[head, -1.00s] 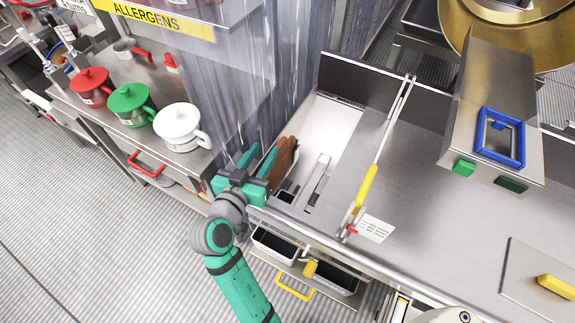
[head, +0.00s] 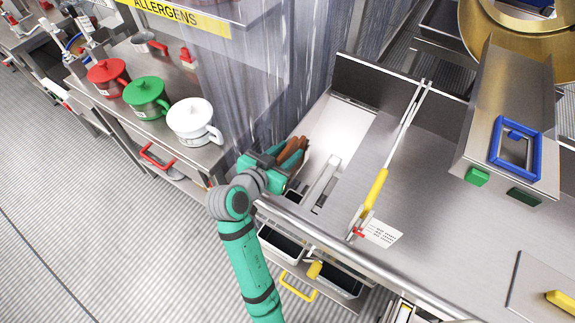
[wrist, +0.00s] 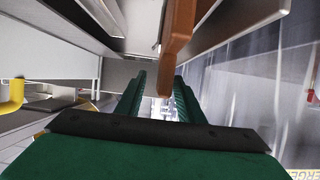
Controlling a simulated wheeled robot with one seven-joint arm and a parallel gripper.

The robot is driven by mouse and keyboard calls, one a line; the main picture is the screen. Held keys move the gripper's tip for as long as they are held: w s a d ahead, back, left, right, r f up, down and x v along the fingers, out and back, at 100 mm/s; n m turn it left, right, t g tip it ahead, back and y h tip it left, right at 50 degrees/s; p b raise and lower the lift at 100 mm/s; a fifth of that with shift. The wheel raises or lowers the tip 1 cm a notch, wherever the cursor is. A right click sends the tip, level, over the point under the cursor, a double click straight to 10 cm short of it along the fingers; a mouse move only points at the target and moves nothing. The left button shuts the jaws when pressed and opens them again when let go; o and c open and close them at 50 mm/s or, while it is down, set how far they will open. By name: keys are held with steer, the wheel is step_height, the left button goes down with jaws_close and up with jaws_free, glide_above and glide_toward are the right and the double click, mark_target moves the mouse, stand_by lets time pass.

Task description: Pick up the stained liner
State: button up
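My gripper (head: 284,168) is at the left end of the steel counter, just above its front edge. Reddish-brown, handle-like pieces (head: 292,148) are just beyond the fingers in the head view. I cannot make out a stained liner for certain; the gripper hides part of this area.
A clear strip curtain (head: 235,90) hangs close to the left. Red (head: 108,78), green (head: 147,97) and white (head: 194,121) lidded pots stand on the left bench. A yellow-handled lever (head: 375,187) lies across the counter. Metal bins (head: 280,243) sit below the edge.

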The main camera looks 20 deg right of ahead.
mark_target(294, 144)
steer(key=shift+x, duration=2.3)
steer(key=shift+w+a+r, duration=0.1)
steer(key=shift+w+r, duration=0.05)
steer(key=shift+w, duration=0.05)
jaws_close()
